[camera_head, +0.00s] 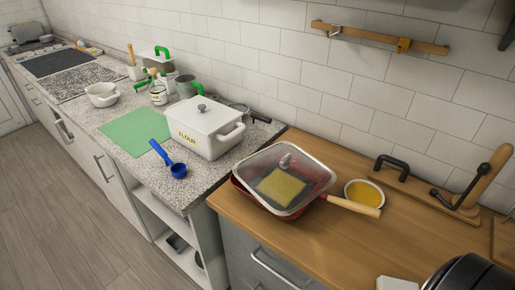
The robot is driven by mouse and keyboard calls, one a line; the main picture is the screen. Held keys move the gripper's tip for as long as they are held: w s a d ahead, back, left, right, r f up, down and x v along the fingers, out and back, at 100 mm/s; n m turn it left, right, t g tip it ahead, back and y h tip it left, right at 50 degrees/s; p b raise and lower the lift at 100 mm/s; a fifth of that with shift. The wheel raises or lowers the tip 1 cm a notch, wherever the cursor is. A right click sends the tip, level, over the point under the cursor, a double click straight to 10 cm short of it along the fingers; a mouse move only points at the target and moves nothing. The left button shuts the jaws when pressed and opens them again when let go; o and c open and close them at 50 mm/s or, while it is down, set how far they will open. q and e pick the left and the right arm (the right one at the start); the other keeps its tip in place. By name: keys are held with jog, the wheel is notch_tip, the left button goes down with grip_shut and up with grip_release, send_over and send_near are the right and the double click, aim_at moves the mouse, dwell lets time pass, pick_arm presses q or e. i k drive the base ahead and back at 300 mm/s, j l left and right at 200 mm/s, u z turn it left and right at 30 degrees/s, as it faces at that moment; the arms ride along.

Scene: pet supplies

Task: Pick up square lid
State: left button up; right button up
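A square glass lid (313,178) with a metal rim and a small knob (285,161) lies on a red square pan (240,188) on the wooden counter. The lid looks slightly askew over the pan. A yellow square piece (281,187) shows through the glass. The pan's wooden handle (351,206) points right. A white flour box (204,142) behind it to the left has its own lid with a grey knob (202,108). Neither of my grippers is in view.
A small bowl of yellow contents (364,194) stands close to the pan handle. A blue scoop (178,169) and green mat (135,131) lie on the speckled counter. A dark rounded thing (470,274) is cut off at lower right.

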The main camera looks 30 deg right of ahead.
aim_at(282, 192)
jog(key=z, duration=0.45)
jog(key=i+j+z, duration=0.1)
jog(key=z, duration=0.35)
jog(key=j+z, duration=0.15)
jog(key=z, duration=0.3)
